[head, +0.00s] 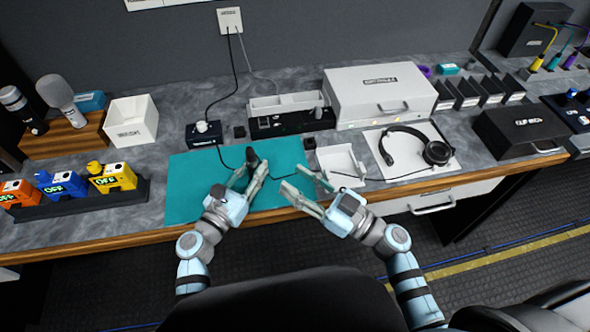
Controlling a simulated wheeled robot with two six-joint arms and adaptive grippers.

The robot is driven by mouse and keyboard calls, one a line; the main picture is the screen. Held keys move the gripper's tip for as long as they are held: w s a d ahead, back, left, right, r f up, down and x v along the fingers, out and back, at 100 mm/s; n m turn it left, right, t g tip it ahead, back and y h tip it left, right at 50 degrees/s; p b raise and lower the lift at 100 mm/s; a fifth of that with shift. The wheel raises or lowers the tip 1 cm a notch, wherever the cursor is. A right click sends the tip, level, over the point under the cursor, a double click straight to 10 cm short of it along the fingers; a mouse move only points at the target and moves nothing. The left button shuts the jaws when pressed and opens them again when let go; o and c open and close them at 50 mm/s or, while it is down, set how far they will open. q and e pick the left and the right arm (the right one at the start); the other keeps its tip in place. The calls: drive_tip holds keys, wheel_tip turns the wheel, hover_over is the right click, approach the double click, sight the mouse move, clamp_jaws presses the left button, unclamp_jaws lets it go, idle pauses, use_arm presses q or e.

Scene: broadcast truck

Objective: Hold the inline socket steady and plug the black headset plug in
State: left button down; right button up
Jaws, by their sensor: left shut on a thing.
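My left gripper (252,172) is shut on a small dark piece, which looks like the inline socket (252,157), above the teal mat (190,185). A thin black cable runs from it toward the black box at the mat's back edge. My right gripper (292,178) is open, its fingers apart, over the right part of the mat. The black headset (408,147) lies on a white pad at right. Its thin cable runs left across the white tray to behind my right gripper. I cannot clearly make out the black headset plug near the fingers.
The black box (204,133) sits behind the mat. A white open tray (341,166) stands close right of my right gripper. A white case (380,92) is at the back. Colored OFF-labelled blocks (112,177) stand at left. The mat's left half is clear.

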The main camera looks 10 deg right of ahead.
use_arm(q)
drive_tip(key=c, duration=1.3)
unclamp_jaws()
drive_tip(key=shift+s, duration=0.1)
